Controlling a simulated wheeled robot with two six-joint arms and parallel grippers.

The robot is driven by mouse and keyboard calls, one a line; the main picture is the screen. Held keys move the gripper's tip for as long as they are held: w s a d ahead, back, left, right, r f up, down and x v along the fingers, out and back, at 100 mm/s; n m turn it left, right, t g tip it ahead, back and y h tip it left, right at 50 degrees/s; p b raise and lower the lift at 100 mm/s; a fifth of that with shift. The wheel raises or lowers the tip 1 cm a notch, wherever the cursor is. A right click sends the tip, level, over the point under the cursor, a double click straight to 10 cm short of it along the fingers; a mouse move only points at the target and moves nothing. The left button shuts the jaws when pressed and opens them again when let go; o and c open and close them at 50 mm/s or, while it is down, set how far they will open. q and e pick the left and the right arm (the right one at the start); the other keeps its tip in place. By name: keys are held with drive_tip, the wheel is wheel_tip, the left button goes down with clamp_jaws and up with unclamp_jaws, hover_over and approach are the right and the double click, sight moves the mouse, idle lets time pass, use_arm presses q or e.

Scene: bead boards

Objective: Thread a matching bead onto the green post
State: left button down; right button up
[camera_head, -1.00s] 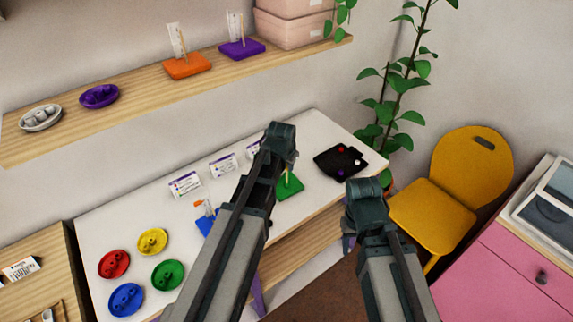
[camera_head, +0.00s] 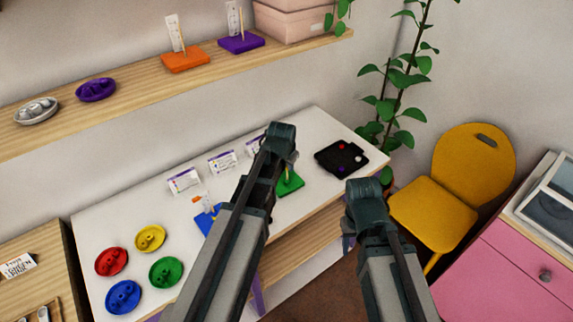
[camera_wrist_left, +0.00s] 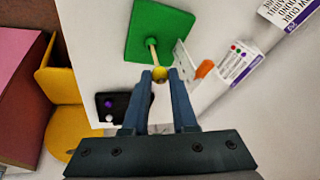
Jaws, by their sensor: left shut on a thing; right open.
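The green board (camera_head: 290,183) lies on the white table, and its thin post also shows in the left wrist view, rising from the green base (camera_wrist_left: 172,30). My left gripper (camera_wrist_left: 159,76) is shut on a yellow bead (camera_wrist_left: 159,75). The bead is at the post's tip in that view; I cannot tell whether the post has entered it. In the head view the left gripper (camera_head: 290,165) is over the green board and its bead is not clearly visible. My right gripper (camera_head: 349,240) is open and empty in front of the table's right edge.
A black tray (camera_head: 327,160) holding beads, including red and purple ones, lies right of the green board. A blue board (camera_head: 208,220), white cards (camera_head: 222,161) and red, yellow, green and blue dishes (camera_head: 112,261) lie to the left. A yellow chair (camera_head: 435,205) stands at right.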

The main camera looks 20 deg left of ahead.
use_arm(q)
drive_tip(key=c, duration=0.6)
unclamp_jaws()
drive_tip(key=shift+r, duration=0.1)
drive_tip(key=p+v, duration=1.2)
drive_tip(key=v, duration=0.1)
drive_tip(key=shift+s+r+p, duration=0.1)
drive_tip(key=shift+r+p, duration=0.2)
drive_tip(key=shift+f, duration=0.1)
drive_tip(key=s+d+f+g+b, duration=0.1)
drive_tip(key=s+d+f+b, duration=0.2)
drive_tip(key=s+d, duration=0.1)
drive_tip(key=s+d+f+g+b, duration=0.2)
drive_tip(key=s+d+f+b, duration=0.1)
drive_tip(key=s, duration=0.4)
drive_tip(key=s+d+f+g+b, duration=0.2)
drive_tip(key=s+d+f+b, duration=0.1)
drive_tip(key=s+d+f, duration=0.1)
drive_tip(key=shift+s+d+f+y, duration=0.2)
drive_tip(key=shift+s+d, duration=0.15)
drive_tip(key=shift+s, duration=0.25)
drive_tip(key=shift+s+d+f+y, duration=0.2)
drive_tip(key=shift+s+d, duration=0.15)
drive_tip(key=shift+s, duration=0.2)
